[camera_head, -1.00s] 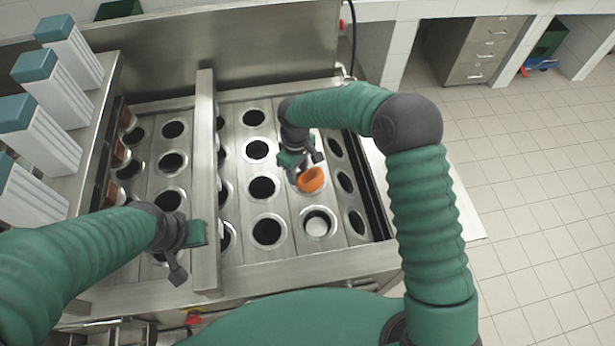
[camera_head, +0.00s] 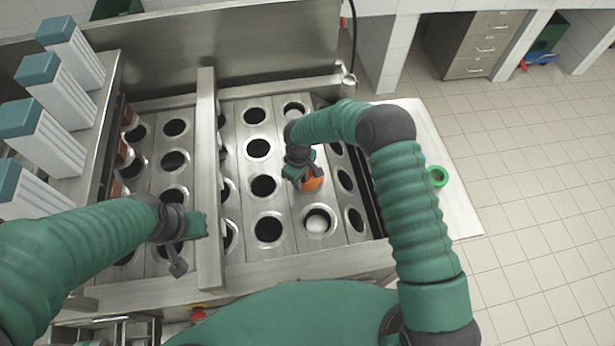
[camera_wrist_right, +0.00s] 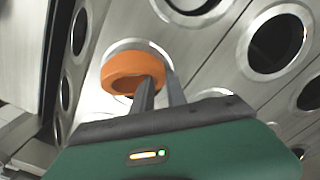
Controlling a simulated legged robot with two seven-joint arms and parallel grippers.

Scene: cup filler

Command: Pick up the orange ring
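The orange ring (camera_head: 312,183) sits at a round hole in the steel counter, partly hidden by my right gripper (camera_head: 302,178) in the head view. In the right wrist view the orange ring (camera_wrist_right: 118,72) is right at the fingertips of my right gripper (camera_wrist_right: 160,80). One finger reaches into the ring's opening and the other lies just outside its wall. The fingers are close together with the wall between them. My left gripper (camera_head: 186,245) hangs over the left part of the counter, away from the ring; its fingers are not clear.
The steel counter has rows of round holes and a raised bar (camera_head: 207,150). White dispensers with teal caps (camera_head: 55,85) stand at the left. A green ring (camera_head: 438,177) lies on the white side surface (camera_head: 455,215) right of my right arm. A tall steel panel (camera_head: 230,55) stands behind.

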